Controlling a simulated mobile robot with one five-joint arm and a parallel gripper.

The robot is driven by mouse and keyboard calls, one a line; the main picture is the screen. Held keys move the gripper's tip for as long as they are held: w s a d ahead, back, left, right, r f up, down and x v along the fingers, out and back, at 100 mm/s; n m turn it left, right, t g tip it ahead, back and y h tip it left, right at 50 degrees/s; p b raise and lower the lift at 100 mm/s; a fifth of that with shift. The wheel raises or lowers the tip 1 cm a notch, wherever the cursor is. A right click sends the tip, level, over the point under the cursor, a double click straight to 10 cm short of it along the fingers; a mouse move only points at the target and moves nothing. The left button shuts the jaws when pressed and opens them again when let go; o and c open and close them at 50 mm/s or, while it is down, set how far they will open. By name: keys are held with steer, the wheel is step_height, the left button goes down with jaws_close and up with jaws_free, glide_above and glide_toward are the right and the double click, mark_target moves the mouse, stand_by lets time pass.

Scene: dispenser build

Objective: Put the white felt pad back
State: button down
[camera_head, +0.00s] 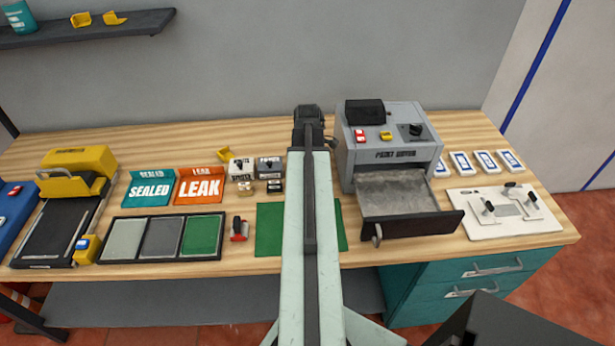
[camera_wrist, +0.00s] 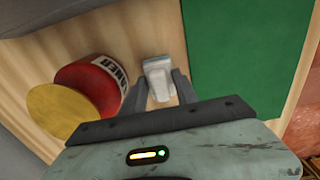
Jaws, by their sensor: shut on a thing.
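In the wrist view my gripper (camera_wrist: 163,90) has its two fingers on either side of a small whitish block (camera_wrist: 159,72), which looks like the white felt pad. The block sits between the fingertips, above or on the wood bench top; I cannot tell which. In the head view my gripper is at the far end of my arm, mostly hidden by it, and the pad does not show. Left of the printer stand a white-labelled box (camera_head: 241,170) and a grey box (camera_head: 269,168), with small pieces before them.
A red can (camera_wrist: 92,86) with a yellow end is left of my fingers. A green mat (camera_head: 270,228) lies under my arm; it also shows in the wrist view (camera_wrist: 240,50). The grey printer (camera_head: 385,155) has its drawer (camera_head: 420,224) pulled out. A three-section tray (camera_head: 110,258) lies left.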

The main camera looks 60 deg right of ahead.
steer(key=shift+f+b, duration=0.6)
stand_by(0.3)
steer(key=shift+c, duration=1.1)
jaws_free()
step_height(320, 180, up, 8)
steer(key=p, duration=0.8)
steer(key=shift+r, duration=0.1)
